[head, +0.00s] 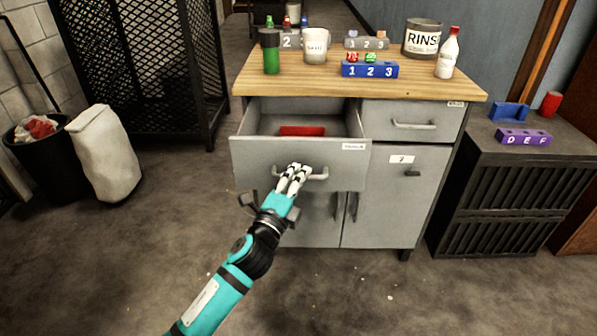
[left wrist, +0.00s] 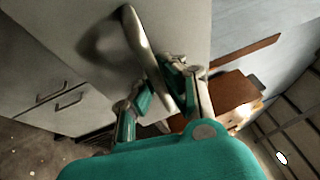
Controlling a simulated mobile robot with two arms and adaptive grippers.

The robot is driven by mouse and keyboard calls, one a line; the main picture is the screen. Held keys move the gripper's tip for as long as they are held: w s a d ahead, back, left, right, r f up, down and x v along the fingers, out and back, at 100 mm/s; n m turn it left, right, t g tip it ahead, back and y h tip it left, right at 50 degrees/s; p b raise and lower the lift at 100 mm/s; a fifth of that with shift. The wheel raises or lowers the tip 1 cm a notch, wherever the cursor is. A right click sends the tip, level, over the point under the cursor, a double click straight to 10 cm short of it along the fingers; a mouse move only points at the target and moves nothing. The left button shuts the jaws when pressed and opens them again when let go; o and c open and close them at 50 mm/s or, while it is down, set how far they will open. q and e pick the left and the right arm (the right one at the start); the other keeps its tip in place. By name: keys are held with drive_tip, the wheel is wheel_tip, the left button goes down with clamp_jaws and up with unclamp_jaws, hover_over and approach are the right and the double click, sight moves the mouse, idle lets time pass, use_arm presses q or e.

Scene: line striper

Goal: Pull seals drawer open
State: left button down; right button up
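The top left drawer (head: 255,152) of the grey cabinet is pulled out, with a red item (head: 302,131) lying inside. A small label on its front is too small to read surely. My left gripper (head: 292,178) is at the drawer's bar handle (head: 318,176). In the left wrist view the metal handle (left wrist: 136,38) runs between the two fingers of the left gripper (left wrist: 160,88), which look closed around it. My right gripper is in neither view.
A closed drawer (head: 412,121) is at right. The floor in front is clear.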

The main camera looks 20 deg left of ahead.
use_arm(q)
drive_tip(key=shift+f, duration=0.2)
drive_tip(key=c, duration=1.4)
unclamp_jaws()
drive_tip(key=shift+r, duration=0.1)
drive_tip(key=v, duration=1.2)
